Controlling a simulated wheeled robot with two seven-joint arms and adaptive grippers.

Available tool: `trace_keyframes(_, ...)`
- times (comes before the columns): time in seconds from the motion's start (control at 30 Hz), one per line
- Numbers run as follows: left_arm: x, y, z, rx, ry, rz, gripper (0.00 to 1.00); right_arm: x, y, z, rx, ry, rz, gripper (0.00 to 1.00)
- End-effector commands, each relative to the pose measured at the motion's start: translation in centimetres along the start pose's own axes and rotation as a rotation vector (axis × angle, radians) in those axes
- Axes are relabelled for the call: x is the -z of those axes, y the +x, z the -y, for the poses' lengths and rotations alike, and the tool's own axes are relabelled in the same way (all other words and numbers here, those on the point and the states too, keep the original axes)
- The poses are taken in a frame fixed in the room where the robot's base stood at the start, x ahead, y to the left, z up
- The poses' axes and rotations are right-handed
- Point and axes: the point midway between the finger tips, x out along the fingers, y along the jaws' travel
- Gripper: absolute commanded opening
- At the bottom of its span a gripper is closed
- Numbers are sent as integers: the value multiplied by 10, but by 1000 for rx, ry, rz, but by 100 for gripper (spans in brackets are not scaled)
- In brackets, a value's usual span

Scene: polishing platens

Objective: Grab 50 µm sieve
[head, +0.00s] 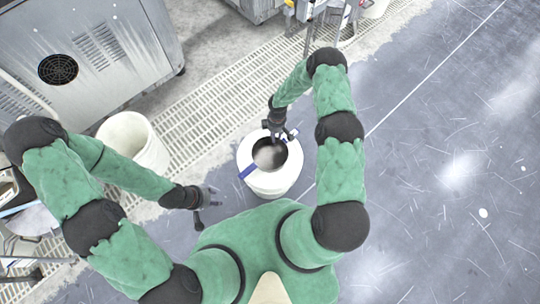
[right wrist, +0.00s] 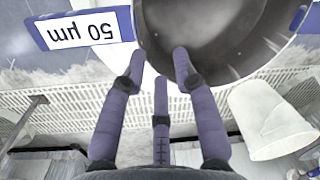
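The 50 µm sieve (head: 247,171) is round and white with a dark inside and blue tabs. It sits on top of a white bucket (head: 270,188) on the floor. In the right wrist view its blue tab (right wrist: 82,30) reads "50 µm" upside down. My right gripper (head: 280,133) is at the sieve's far rim. In the right wrist view its purple fingers (right wrist: 160,75) are spread and overlap the rim; I cannot tell whether they touch it. My left gripper (head: 208,198) is open and empty, left of the bucket.
Another white bucket (head: 133,142) stands to the left by a grey machine (head: 85,50); a white bucket (right wrist: 268,120) also shows in the right wrist view. A floor grating (head: 205,115) runs behind. The floor on the right is clear.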

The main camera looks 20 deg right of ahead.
Motion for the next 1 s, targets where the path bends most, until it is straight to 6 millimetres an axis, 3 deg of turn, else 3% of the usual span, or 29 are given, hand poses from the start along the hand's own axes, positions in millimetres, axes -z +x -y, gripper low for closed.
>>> trace_keyframes(0.2, 0, 18, 6, 0, 0, 0, 40, 0, 33, 0, 1, 0, 0, 30)
trace_keyframes(0.47, 1, 18, 6, 0, 0, 0, 40, 0, 34, 0, 0, 0, 0, 30)
trace_keyframes(0.6, 1, 18, 6, 0, 0, 0, 40, 0, 34, 0, 0, 0, 0, 0)
trace_keyframes(1.0, 1, 17, 6, 0, 0, 0, 40, 0, 34, 0, 1, 0, 0, 0)
